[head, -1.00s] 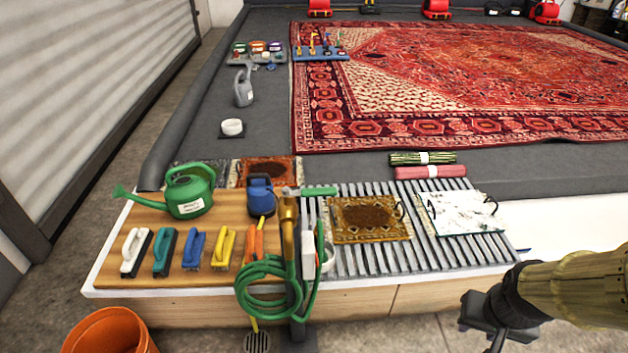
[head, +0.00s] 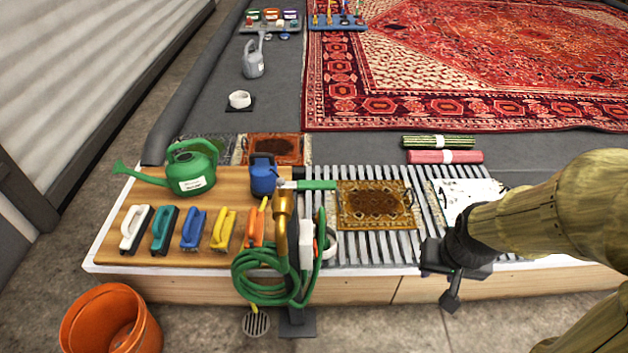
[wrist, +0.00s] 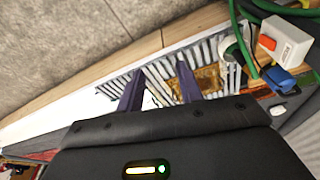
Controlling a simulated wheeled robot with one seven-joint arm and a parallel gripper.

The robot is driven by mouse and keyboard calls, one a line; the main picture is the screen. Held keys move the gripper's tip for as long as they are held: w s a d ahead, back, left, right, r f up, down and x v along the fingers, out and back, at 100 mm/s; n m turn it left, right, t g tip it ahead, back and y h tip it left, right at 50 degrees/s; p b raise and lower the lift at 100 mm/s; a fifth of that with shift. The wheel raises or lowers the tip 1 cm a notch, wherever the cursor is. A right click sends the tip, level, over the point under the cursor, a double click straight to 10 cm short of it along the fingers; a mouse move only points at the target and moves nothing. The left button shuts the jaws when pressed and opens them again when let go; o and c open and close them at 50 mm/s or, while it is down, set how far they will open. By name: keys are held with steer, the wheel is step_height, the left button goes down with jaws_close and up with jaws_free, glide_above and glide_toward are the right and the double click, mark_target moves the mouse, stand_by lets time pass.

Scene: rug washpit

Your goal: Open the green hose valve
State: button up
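The green hose valve shows in the head view as a brass standpipe (head: 282,225) at the front edge of the bench. A green lever handle (head: 314,184) points right from its top. A green hose (head: 262,292) hangs coiled around the pipe, and part of it shows in the wrist view (wrist: 240,25). My gripper (head: 440,284) is in front of the slatted bench section, right of the valve and apart from it. In the wrist view its two dark fingers (wrist: 160,90) are spread with nothing between them. I cannot make out the lever in the wrist view.
Several brushes (head: 192,230), a green watering can (head: 190,170) and a blue container (head: 263,176) stand on the bench's wooden part. Small rug samples (head: 376,205) lie on the slats (head: 350,252). An orange bucket (head: 108,318) stands on the floor at left. Floor between valve and gripper looks clear.

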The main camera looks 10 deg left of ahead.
mark_target(297, 184)
steer(key=shift+o, duration=0.6)
steer(key=w+a+r+m+g+y+p, duration=0.6)
steer(key=w+r+m+y+p, duration=0.5)
steer(key=p, duration=1.8)
steer(key=a+m+y, duration=0.2)
steer(key=m+y, duration=0.2)
steer(key=y, duration=0.2)
steer(key=shift+a+g+y, duration=0.25)
steer(key=shift+g+y, duration=0.05)
steer(key=shift+r, duration=0.1)
steer(key=p+x, duration=0.3)
steer(key=x, duration=1.4)
steer(key=shift+s+a+p, duration=0.15)
steer(key=shift+a+p, duration=0.05)
steer(key=shift+p, duration=0.1)
jaws_close()
